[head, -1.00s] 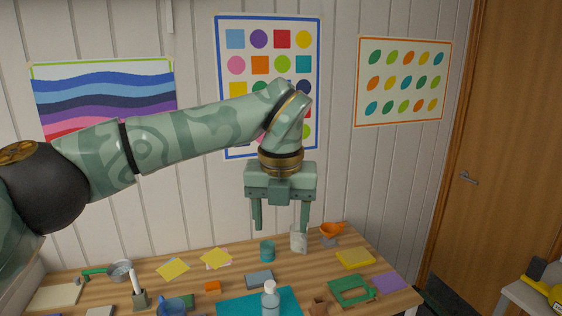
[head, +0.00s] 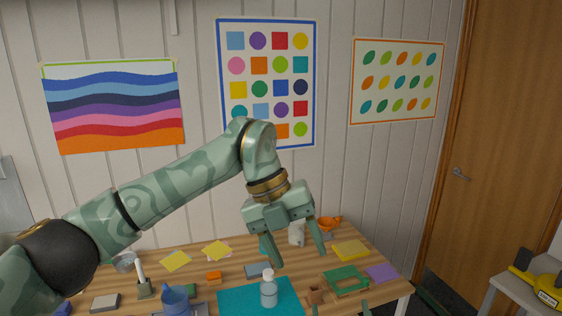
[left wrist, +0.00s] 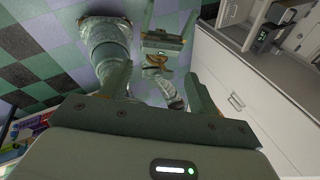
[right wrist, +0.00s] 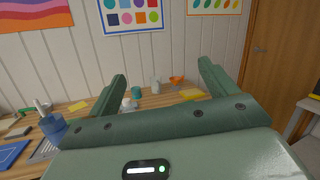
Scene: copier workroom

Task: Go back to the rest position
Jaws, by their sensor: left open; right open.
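My left gripper (head: 298,258) hangs from the arm that comes in from the left in the head view. It is open and empty, tilted, in front of the back part of the wooden table (head: 225,270). In the left wrist view its fingers (left wrist: 155,78) stand apart with nothing between them; my own arm parts and the floor show beyond. Only the fingertips of my right gripper (head: 340,309) show at the bottom edge of the head view. In the right wrist view its fingers (right wrist: 162,70) are wide apart and empty, facing the table and wall.
A clear bottle (head: 268,293) stands on a teal mat (head: 235,301). A white cabinet (left wrist: 225,85) shows in the left wrist view. A side table (head: 500,283) stands right.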

